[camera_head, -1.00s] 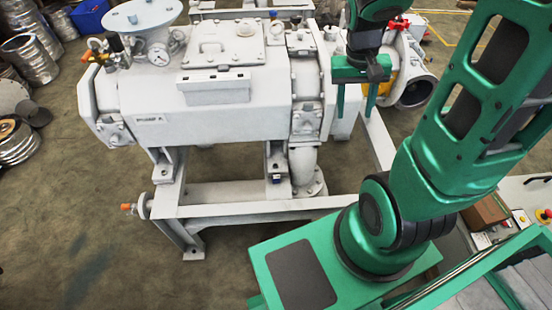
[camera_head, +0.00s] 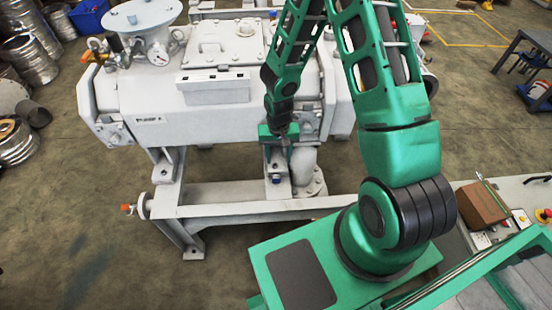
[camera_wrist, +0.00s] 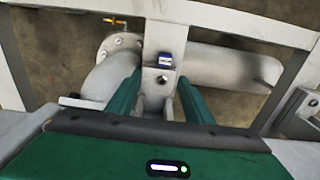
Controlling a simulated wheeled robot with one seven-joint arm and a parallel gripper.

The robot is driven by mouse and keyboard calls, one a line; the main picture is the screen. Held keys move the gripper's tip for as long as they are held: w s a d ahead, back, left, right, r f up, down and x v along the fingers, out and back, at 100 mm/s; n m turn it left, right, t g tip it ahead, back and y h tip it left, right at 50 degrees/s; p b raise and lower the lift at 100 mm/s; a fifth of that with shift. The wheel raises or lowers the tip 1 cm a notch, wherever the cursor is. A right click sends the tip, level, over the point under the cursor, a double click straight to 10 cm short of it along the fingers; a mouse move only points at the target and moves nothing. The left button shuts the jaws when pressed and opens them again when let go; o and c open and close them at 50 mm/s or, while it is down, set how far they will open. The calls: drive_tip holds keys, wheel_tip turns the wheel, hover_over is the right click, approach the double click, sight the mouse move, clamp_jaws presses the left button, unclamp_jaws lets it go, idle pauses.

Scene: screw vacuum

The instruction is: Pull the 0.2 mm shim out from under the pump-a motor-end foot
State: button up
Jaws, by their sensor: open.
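The pump (camera_head: 212,115) is a large pale-grey housing on a grey steel frame. Its foot near the middle of the frame (camera_head: 274,165) also shows in the wrist view (camera_wrist: 155,98) as a pale upright bracket with a bolt hole. A small blue-and-white piece sits at the foot in the head view (camera_head: 276,180) and the wrist view (camera_wrist: 165,60); I cannot tell whether it is the shim. My gripper (camera_wrist: 159,80) is open, its two green fingers apart on either side of the foot. In the head view, my gripper (camera_head: 278,141) is just above the foot, its fingers mostly hidden.
A grey pipe (camera_wrist: 220,66) and round flange (camera_wrist: 120,45) lie close beside the foot. The frame's front beam (camera_head: 235,208) runs just below it. An orange-tipped fitting (camera_head: 128,208) sticks out at the left. Open floor (camera_head: 80,190) lies left of the frame.

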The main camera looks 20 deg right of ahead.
sight(276, 176)
drive_tip(key=f, duration=0.8)
drive_tip(key=a+f, duration=0.1)
drive_tip(key=f, duration=0.3)
drive_tip(key=shift+s, duration=0.1)
drive_tip(key=c, duration=1.1)
